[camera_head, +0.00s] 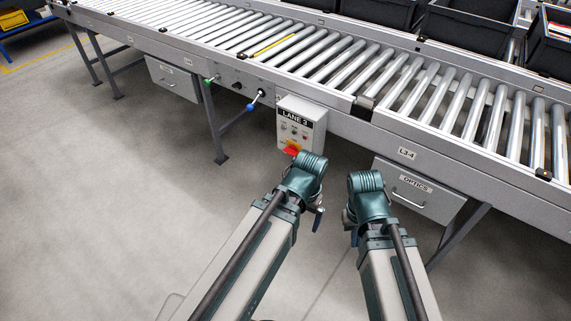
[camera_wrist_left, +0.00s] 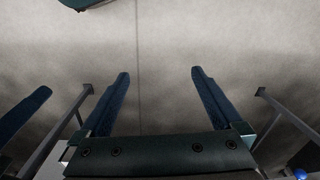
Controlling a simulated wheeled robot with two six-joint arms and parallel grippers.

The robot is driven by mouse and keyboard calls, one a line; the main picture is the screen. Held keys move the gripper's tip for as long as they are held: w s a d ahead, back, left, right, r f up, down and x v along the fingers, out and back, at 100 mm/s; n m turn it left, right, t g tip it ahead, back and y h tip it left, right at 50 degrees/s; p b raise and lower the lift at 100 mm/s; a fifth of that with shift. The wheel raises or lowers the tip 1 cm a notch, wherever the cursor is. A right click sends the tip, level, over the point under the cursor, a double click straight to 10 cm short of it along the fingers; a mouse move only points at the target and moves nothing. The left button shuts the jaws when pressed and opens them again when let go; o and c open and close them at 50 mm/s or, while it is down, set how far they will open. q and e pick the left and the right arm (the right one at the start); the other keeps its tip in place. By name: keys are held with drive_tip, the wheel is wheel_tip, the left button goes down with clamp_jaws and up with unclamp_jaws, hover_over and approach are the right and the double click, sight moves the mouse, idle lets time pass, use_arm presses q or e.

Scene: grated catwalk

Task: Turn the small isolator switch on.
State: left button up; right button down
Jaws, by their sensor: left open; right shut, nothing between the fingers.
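The control box labelled LANE 3 (camera_head: 301,122) is fixed to the conveyor's near side in the head view. A red rotary handle on yellow (camera_head: 292,148) sits at its lower left, partly behind my left wrist; its exact angle is hard to read. My left gripper (camera_head: 319,215) hangs fingers-down just in front of and below the box, apart from the handle. In the left wrist view its fingers (camera_wrist_left: 159,73) are spread with only floor between them. My right gripper (camera_head: 353,228) also points down, to the right of the left one, shut and empty, its fingers partly hidden.
A green-tipped lever (camera_head: 209,80), a black knob (camera_head: 237,86) and a blue-tipped lever (camera_head: 260,94) line the rail left of the box. An OPTICS drawer (camera_head: 415,189) is at the right. The roller conveyor (camera_head: 300,50) carries black bins (camera_head: 480,30) behind. Floor in front is clear.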

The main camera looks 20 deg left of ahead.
use_arm(q)
drive_tip(key=w+a+f+n+h+b, duration=0.1)
drive_tip(key=w+a+f+b, duration=0.1)
drive_tip(key=f+b, duration=0.85)
drive_tip(key=w+a+f+n+b, duration=0.2)
drive_tip(key=f+b, duration=0.7)
drive_tip(key=f, duration=0.2)
drive_tip(key=n+t+h+b, duration=0.8)
drive_tip(key=n+t, duration=0.9)
drive_tip(key=n, duration=1.5)
approach(288, 153)
drive_tip(key=w+d, duration=0.1)
drive_tip(key=w, duration=0.1)
drive_tip(key=w+d+y+b, duration=0.1)
drive_tip(key=w+d, duration=0.1)
drive_tip(key=w, duration=0.1)
drive_tip(key=w+d+y+b, duration=0.1)
drive_tip(key=w, duration=0.2)
drive_tip(key=shift+w+d+r+m, duration=0.2)
drive_tip(key=shift+w+r+m, duration=0.05)
drive_tip(key=shift+r+m, duration=0.1)
